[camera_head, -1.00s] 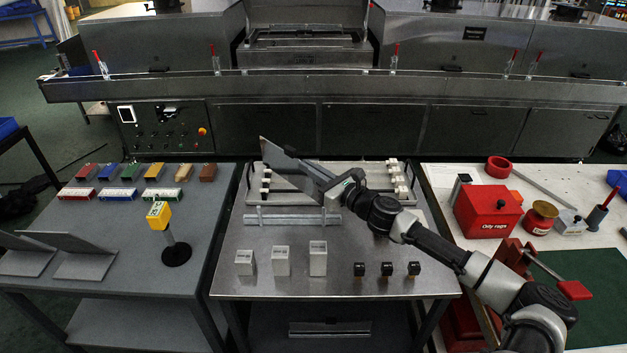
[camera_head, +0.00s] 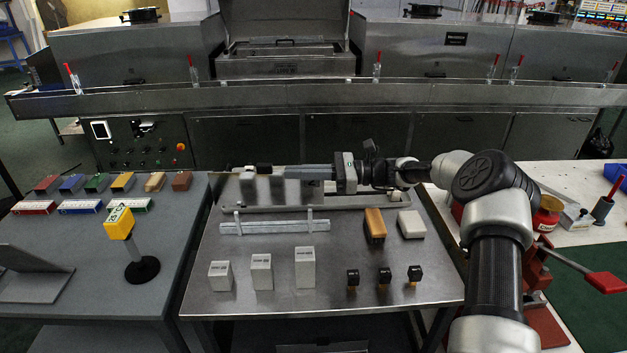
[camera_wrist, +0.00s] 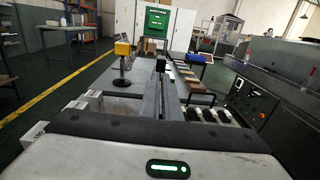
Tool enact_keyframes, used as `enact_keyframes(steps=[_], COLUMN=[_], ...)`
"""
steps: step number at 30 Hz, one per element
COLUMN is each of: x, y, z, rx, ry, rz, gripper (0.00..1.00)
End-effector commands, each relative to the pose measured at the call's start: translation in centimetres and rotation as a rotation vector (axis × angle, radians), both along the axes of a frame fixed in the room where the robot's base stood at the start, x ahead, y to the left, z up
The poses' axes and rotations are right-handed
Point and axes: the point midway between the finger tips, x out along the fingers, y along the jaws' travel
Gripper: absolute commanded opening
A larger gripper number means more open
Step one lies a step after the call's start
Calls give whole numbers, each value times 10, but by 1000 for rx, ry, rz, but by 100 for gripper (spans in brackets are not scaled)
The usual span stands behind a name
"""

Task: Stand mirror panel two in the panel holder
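My gripper (camera_head: 304,172) reaches left across the back of the steel table, with its long fingers roughly level. In the wrist view the two grey fingers (camera_wrist: 160,100) run forward close together, with a thin dark line between them. I cannot tell whether a thin panel is between them. A metal bar with two short uprights (camera_head: 275,227), possibly the panel holder, lies below and in front of the gripper. A long pale rail (camera_head: 340,203) lies just behind that bar. No mirror panel is clearly recognisable; my arm hides part of the table's back.
Three white blocks (camera_head: 262,272) and three small black-topped pieces (camera_head: 384,276) stand along the front. A wood-coloured block (camera_head: 375,224) and a white block (camera_head: 411,224) are at right. A yellow-headed stand (camera_head: 120,222) is on the left table. The dryer rises behind.

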Motion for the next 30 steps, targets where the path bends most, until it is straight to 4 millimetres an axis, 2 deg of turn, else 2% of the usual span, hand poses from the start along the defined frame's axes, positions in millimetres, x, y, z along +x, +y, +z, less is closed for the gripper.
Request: enact_keyframes(steps=[6,23,30], x=[-8,-8,-8], y=[0,-5,-4], z=[3,10,-15], rx=[2,20,19], ry=[1,2,3], rz=[67,67,68], gripper=[0,0,0])
